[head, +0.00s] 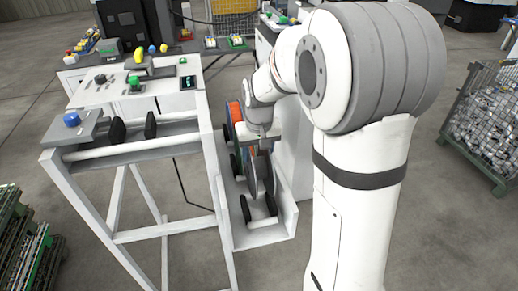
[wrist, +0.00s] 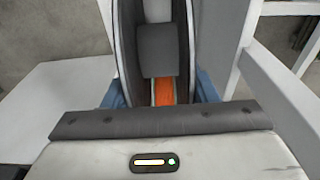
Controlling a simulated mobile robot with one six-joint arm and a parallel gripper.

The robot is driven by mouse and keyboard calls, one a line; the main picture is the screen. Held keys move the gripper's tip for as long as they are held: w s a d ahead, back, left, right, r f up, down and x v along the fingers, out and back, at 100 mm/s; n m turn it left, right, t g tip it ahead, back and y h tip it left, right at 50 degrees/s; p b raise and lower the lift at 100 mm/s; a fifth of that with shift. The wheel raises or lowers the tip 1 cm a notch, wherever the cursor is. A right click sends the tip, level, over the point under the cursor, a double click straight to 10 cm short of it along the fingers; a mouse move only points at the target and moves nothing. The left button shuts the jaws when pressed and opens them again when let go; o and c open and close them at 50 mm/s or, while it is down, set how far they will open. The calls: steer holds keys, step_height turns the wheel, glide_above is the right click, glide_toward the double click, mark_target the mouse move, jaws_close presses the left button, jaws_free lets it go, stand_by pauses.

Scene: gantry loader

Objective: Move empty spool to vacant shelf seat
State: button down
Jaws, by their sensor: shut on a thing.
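My gripper (head: 262,146) reaches down over a low white shelf trough (head: 290,215). It is shut on a spool with thin dark flanges (head: 262,175). In the wrist view the spool (wrist: 158,50) stands between the blue fingers (wrist: 160,95), and its bare grey hub shows between the flanges. Something orange (wrist: 163,92) shows below the hub; I cannot tell whether it belongs to another spool. A spool with an orange-red edge (head: 235,112) stands farther back in the trough. At the near end, black supports (head: 258,208) form a seat with no spool visible on it. Whether the held spool touches the trough is unclear.
A white frame (head: 137,235) with a rail and black rests (head: 117,130) stands close on the left. A control panel (head: 140,85) with buttons is behind it. A wire-mesh bin (head: 490,120) is at the right, and green racks (head: 28,240) are at lower left.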

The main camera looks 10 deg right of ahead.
steer(key=shift+f+b, duration=3.95)
steer(key=shift+f, duration=1.75)
steer(key=shift+c, duration=2.4)
jaws_free()
steer(key=shift+s, duration=0.1)
steer(key=shift+r, duration=0.1)
steer(key=r, duration=0.5)
steer(key=s+r, duration=0.1)
steer(key=r, duration=0.1)
steer(key=shift+r+b, duration=0.3)
steer(key=shift+b, duration=0.05)
